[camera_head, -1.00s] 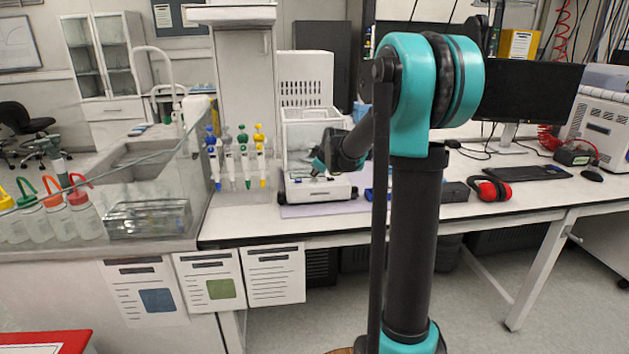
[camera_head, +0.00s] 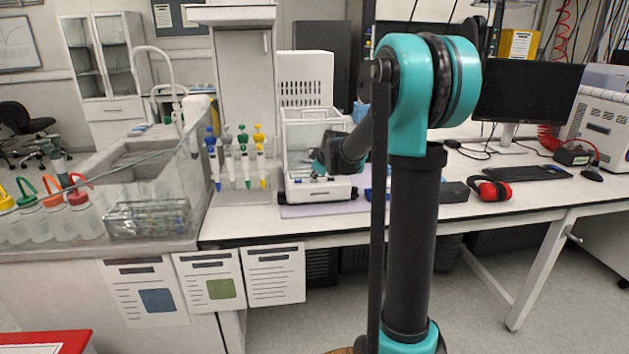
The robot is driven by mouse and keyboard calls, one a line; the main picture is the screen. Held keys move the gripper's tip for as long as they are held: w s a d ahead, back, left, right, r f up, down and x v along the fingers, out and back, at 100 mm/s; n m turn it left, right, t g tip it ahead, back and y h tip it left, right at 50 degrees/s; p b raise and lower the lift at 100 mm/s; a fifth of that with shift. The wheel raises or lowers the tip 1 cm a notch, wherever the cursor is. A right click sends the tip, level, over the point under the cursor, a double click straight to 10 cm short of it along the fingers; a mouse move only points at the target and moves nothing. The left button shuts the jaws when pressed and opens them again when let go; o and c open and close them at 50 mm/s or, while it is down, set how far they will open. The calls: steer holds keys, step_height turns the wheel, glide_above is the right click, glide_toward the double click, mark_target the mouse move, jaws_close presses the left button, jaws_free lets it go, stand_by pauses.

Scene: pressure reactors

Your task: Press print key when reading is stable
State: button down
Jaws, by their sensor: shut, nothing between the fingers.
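The analytical balance (camera_head: 300,131) is a white instrument with a clear draft shield, standing on a pale mat on the bench. Its front panel (camera_head: 318,195) faces me, but the reading and the print key are too small to make out. My gripper (camera_head: 317,175) is at the front of the balance, just above the front panel and small in the view. It is shut and empty. Whether its tips touch the panel cannot be told. My forearm hides part of the right side of the balance.
A rack of colored pipettes (camera_head: 238,170) stands close left of the balance. Capped bottles (camera_head: 62,215) and a clear rack (camera_head: 148,217) stand further left near the sink. A monitor (camera_head: 527,92), keyboard (camera_head: 527,173) and red ear defenders (camera_head: 490,190) are on the right.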

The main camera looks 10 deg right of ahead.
mark_target(315, 181)
stand_by(0.6)
steer(key=shift+r, duration=0.75)
steer(key=shift+r, duration=2.5)
steer(key=shift+s+f, duration=0.1)
steer(key=s+d+f+m+g, duration=0.1)
steer(key=s+f+m, duration=0.2)
steer(key=s+f, duration=0.4)
steer(key=s+d+f+m+g+h, duration=0.1)
steer(key=s+f+m, duration=0.3)
steer(key=s, duration=1.6)
steer(key=s+d+f+m+g+h, duration=0.1)
steer(key=s+f+m, duration=0.3)
steer(key=s+f, duration=0.6)
steer(key=s+d+g, duration=0.1)
steer(key=s, duration=0.2)
steer(key=shift+s+f+g, duration=0.2)
steer(key=shift+s+g, duration=0.15)
steer(key=shift+g, duration=0.05)
